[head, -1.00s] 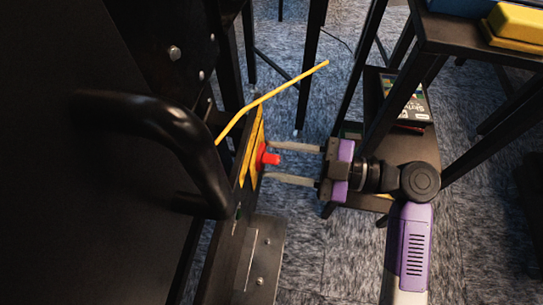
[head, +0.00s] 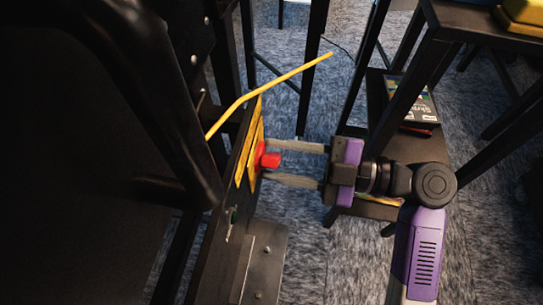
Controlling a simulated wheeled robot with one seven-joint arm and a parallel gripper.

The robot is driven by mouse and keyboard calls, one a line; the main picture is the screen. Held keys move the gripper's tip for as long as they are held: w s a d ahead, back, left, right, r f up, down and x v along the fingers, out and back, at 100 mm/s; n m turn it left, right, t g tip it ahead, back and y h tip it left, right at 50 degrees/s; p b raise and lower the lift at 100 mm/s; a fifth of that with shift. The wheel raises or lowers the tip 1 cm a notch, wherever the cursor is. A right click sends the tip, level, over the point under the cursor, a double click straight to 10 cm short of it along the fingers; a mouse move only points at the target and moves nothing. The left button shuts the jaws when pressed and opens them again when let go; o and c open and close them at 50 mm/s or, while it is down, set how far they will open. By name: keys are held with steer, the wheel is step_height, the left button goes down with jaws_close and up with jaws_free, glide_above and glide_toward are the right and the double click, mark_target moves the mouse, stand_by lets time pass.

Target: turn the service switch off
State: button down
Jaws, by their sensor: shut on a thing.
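The service switch is a red knob (head: 268,160) on a yellow plate (head: 247,160), fixed to the side of the dark machine panel left of centre. My gripper (head: 265,160) comes from the right with its two grey fingers pointing left. One finger is above the knob and one is below it, with the tips by the yellow plate. The gripper is shut on the red knob. Which way the knob is turned is too small to tell.
A bent yellow rod (head: 270,88) sticks out above the knob. A large black handle (head: 170,90) fills the left foreground. A dark table (head: 470,45) and a low shelf with a book (head: 413,103) stand to the right.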

steer(key=shift+w+a+n+b, duration=0.1)
steer(key=shift+a+n+b, duration=0.15)
steer(key=shift+n+b, duration=1.3)
steer(key=shift+s+a+n+b, duration=0.15)
steer(key=shift+n+b, duration=0.35)
steer(key=shift+b, duration=2.05)
steer(key=shift+w+a+n+b, duration=0.15)
steer(key=shift+a+n+b, duration=0.15)
steer(key=shift+n+b, duration=1.25)
steer(key=n+b, duration=0.1)
steer(key=n, duration=0.3)
steer(key=shift+r, duration=0.15)
steer(key=c, duration=1.3)
jaws_free()
steer(key=shift+s+d, duration=0.25)
steer(key=shift+d, duration=0.65)
steer(key=shift+s+d, duration=0.25)
steer(key=shift+d, duration=1.1)
steer(key=shift+s+d, duration=0.2)
steer(key=shift+d, duration=1.1)
steer(key=shift+d, duration=0.15)
